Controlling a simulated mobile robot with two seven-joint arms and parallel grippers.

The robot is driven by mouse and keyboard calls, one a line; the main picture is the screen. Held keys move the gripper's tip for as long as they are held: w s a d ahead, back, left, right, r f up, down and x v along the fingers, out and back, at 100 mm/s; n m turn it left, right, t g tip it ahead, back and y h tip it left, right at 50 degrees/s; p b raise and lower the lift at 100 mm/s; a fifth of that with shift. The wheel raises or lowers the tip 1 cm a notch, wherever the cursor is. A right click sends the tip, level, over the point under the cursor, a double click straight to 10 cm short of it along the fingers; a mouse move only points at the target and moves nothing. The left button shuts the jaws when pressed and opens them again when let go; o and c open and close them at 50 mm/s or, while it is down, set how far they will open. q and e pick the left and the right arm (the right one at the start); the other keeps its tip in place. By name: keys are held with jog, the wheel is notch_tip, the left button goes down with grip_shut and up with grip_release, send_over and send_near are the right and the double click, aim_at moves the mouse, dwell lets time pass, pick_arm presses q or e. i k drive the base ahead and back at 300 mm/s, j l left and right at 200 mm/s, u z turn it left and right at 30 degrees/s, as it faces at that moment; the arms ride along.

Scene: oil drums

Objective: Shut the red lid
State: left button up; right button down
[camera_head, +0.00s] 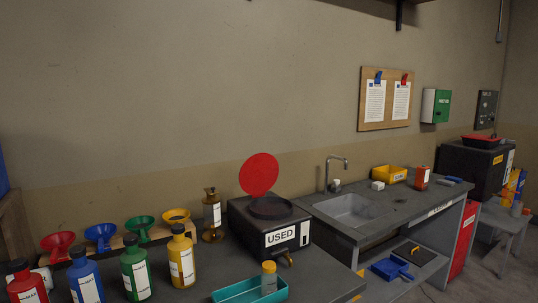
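The round red lid (259,174) stands raised, tilted up at the back of a black container marked USED (276,239). The container's round dark opening (270,208) shows in its top, in front of the lid. The container sits on the dark workbench, left of the sink. Neither of my grippers is in view.
A teal tray (225,296) with a yellow-capped jar (269,278) lies in front of the container. A brass can (212,216) stands just left of it. Several coloured bottles and funnels fill the bench's left. A sink (347,208) with a tap (328,174) is to the right.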

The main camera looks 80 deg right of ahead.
aim_at(260, 171)
jog(key=k+l, duration=0.2)
jog(key=l, duration=0.2)
jog(key=k+l, duration=0.15)
jog(key=l, duration=0.3)
jog(key=k+l, duration=0.2)
jog(key=l, duration=0.2)
jog(key=k+l, duration=0.2)
jog(key=l, duration=0.2)
jog(key=k+l, duration=0.2)
jog(key=l, duration=0.25)
jog(key=k+l, duration=0.15)
jog(key=l, duration=0.25)
jog(key=k+l, duration=0.2)
jog(key=l, duration=0.2)
jog(key=k+l, duration=0.2)
jog(key=l, duration=0.25)
